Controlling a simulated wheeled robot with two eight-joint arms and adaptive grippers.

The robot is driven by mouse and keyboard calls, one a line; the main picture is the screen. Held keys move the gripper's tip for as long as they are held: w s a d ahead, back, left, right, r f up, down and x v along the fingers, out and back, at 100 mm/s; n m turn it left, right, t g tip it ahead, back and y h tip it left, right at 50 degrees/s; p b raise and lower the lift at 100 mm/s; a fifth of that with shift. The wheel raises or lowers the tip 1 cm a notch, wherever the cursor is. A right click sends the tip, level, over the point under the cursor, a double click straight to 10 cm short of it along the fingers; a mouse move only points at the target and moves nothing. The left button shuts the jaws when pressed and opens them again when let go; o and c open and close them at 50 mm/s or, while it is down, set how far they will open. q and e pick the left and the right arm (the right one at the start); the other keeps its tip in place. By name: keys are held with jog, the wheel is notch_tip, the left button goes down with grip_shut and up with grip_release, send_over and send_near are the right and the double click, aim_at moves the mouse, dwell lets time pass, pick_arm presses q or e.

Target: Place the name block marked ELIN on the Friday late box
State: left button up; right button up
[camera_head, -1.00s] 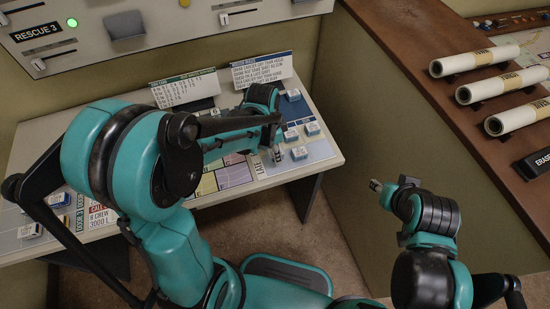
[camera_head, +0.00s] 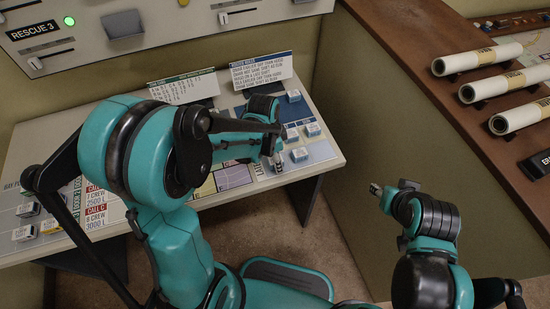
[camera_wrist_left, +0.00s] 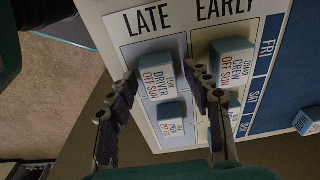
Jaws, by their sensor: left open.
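The block that appears to read ELIN (camera_wrist_left: 160,78), small white-topped with blue sides, sits in the LATE column level with the FRI label in the left wrist view. My left gripper (camera_wrist_left: 165,78) is open, its fingertips on either side of that block; contact cannot be told. In the head view my left gripper (camera_head: 272,160) is low over the right part of the sloped board, and its arm hides much of the board. The Friday late box (camera_wrist_left: 134,52) shows around the block. My right gripper (camera_head: 377,189) hangs over the floor, right of the desk; its jaws are unclear.
An OMAR block (camera_wrist_left: 233,63) sits close by in the EARLY column. Another block (camera_wrist_left: 172,118) is below ELIN's, and one (camera_wrist_left: 307,122) lies on the blue area. Two text cards (camera_head: 262,72) (camera_head: 184,89) stand behind the board. Rolled papers (camera_head: 485,58) lie on the right counter.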

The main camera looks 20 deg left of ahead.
aim_at(271, 161)
pick_arm(q)
jog(key=shift+r, duration=0.25)
notch_tip(271, 161, up, 11)
jog(key=a+p, duration=0.1)
jog(key=p, duration=0.3)
jog(key=s+a+r+n+t+y, duration=0.1)
jog(key=s+a+r+n+t, duration=0.2)
jog(key=s+r+n+t, duration=0.3)
jog(key=s+r+n, duration=0.1)
jog(key=s+n, duration=0.3)
jog(key=n, duration=0.1)
jog(key=shift+s+a, duration=0.15)
jog(key=shift+a, duration=0.2)
jog(key=shift+f, duration=0.2)
